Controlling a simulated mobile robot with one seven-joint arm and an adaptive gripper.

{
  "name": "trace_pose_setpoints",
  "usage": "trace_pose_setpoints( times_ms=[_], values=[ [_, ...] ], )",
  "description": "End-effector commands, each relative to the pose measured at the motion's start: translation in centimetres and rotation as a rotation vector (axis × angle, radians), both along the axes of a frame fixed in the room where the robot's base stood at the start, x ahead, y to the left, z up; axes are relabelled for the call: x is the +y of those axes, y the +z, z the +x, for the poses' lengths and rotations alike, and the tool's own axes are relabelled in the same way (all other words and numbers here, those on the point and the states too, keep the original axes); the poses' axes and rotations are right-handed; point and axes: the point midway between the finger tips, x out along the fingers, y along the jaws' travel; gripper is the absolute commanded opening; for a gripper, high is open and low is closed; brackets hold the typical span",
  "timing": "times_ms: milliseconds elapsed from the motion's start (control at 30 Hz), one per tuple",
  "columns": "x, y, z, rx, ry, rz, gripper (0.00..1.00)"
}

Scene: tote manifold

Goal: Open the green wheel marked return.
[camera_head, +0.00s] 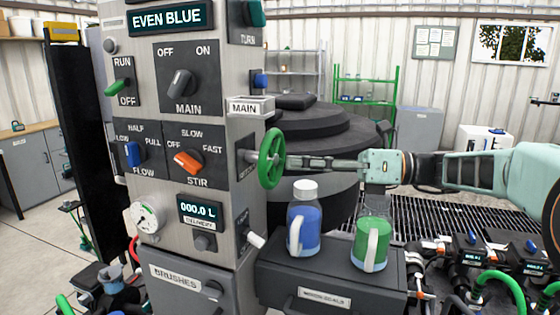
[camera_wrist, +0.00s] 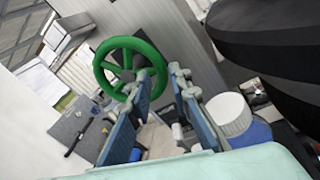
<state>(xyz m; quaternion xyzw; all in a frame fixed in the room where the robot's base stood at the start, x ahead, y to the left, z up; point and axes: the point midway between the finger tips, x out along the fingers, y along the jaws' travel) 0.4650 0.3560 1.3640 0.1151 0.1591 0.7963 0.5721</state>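A green handwheel (camera_head: 271,158) stands out from the right side of the grey control column in the head view. No "return" marking on it is readable; a dark plate behind it is mostly hidden. In the wrist view the green wheel (camera_wrist: 103,75) shows nearly whole, at upper left. My gripper (camera_head: 290,162) reaches in from the right, with its tips close to the wheel's right edge. In the wrist view my gripper (camera_wrist: 161,75) has its two fingers apart, with nothing held between them. The left fingertip overlaps the wheel's lower right rim; whether it touches I cannot tell.
Below the wheel, a blue jug (camera_head: 303,235) with a white cap and a green jug (camera_head: 371,243) stand on a dark box (camera_head: 330,283). A large dark round tank (camera_head: 310,125) stands behind my gripper. Switches and dials cover the column (camera_head: 222,160).

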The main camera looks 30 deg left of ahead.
Motion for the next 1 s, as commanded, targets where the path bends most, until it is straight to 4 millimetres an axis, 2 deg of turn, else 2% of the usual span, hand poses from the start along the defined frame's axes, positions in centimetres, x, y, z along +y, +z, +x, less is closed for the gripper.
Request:
trace_pose_setpoints(
  times_ms=[100, 300, 633, 800, 1000],
  values=[
    [2.0, 0.1, -0.8, -0.001, 0.003, -0.001, 0.19],
    [3.7, 0.0, -1.3, -0.002, 0.001, 0.000, 0.19],
    [4.0, 0.0, -1.3, -0.002, -0.001, -0.001, 0.19],
    [4.0, 0.0, -1.3, -0.002, -0.001, -0.001, 0.00],
    [4.0, 0.0, -1.3, -0.004, -0.001, -0.002, 0.00]
  ],
)
